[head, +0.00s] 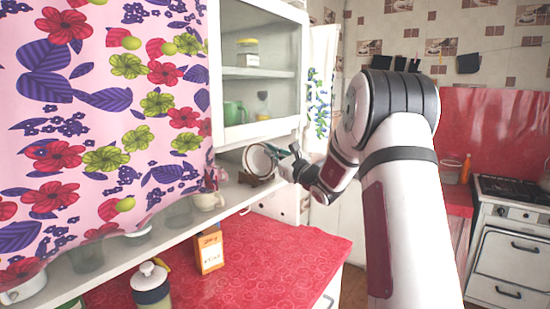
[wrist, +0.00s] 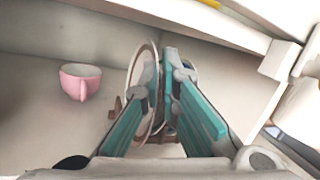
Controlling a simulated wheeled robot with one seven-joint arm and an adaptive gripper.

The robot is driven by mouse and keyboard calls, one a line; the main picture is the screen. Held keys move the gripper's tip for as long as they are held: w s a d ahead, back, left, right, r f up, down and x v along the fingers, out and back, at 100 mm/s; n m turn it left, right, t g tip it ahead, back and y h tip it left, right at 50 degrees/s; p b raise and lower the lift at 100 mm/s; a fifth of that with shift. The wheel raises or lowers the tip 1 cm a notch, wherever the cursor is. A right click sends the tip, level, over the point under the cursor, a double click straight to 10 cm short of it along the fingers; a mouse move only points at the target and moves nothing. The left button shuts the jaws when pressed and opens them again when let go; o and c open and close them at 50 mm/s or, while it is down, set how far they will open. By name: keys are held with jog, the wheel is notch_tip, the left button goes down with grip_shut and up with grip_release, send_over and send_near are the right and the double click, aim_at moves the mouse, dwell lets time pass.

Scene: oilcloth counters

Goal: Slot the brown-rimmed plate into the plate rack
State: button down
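The brown-rimmed plate (head: 257,162) stands on edge at the far end of the shelf, below the glass cabinet. In the wrist view the plate (wrist: 138,70) is seen nearly edge-on, its rim between my teal fingertips. My gripper (head: 276,151) reaches in from the right; in the wrist view my gripper (wrist: 159,88) is closed on the plate's near rim. Brown wooden parts of the plate rack (head: 254,182) show under the plate, and a peg of the rack (wrist: 117,106) shows left of it. Whether the plate sits in a slot is hidden.
A pink cup (wrist: 80,82) stands left of the plate, with bare shelf between. The cabinet (head: 258,75) hangs close above. An orange box (head: 210,250) and a lidded jar (head: 150,285) stand on the red counter below.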

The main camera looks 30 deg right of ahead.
aim_at(255, 151)
jog(key=shift+w+a+f+b, duration=0.1)
jog(key=shift+w+a+b, duration=0.15)
jog(key=shift+w+b, duration=0.35)
jog(key=shift+w+a+f+b, duration=0.1)
jog(key=shift+w+a+b, duration=0.25)
jog(key=shift+w, duration=0.4)
jog(key=shift+w+a+b, duration=0.15)
jog(key=shift+w+b, duration=0.4)
jog(key=shift+w, duration=0.1)
jog(key=shift+f+b, duration=0.4)
jog(key=shift+f, duration=0.15)
jog(key=shift+s, duration=0.1)
jog(key=c, duration=1.7)
grip_release()
jog(key=s, duration=0.4)
jog(key=s+f, duration=0.1)
jog(key=s, duration=0.3)
jog(key=s+f, duration=0.1)
jog(key=s, duration=0.2)
jog(key=shift+s+d+f, duration=0.2)
jog(key=shift+s+d, duration=0.15)
jog(key=shift+s, duration=0.05)
